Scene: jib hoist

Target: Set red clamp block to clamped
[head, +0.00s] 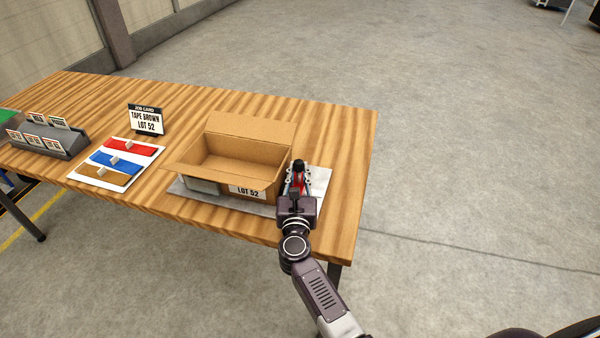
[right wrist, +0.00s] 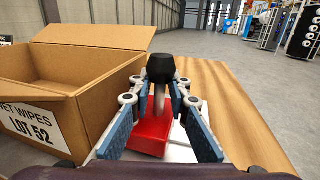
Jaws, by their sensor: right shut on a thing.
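The red clamp block (right wrist: 152,138) sits on a pale plate at the right side of the open cardboard box. In the head view the red block (head: 299,186) is partly hidden by my right gripper. A lever with a black knob (right wrist: 160,68) rises from the block and stands roughly upright. My right gripper (right wrist: 161,88) has its blue-padded fingers on both sides of the lever, with the tips closed just below the knob. It also shows from above in the head view (head: 298,180). My left gripper is in neither view.
The cardboard box (head: 235,130), flaps open and labelled LOT 52, stands close on the left. Farther left are a white board (head: 76,176) with red, blue and brown strips, a job card (head: 146,120) and a grey rack (head: 62,145). The wooden table's right end (head: 345,150) is clear.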

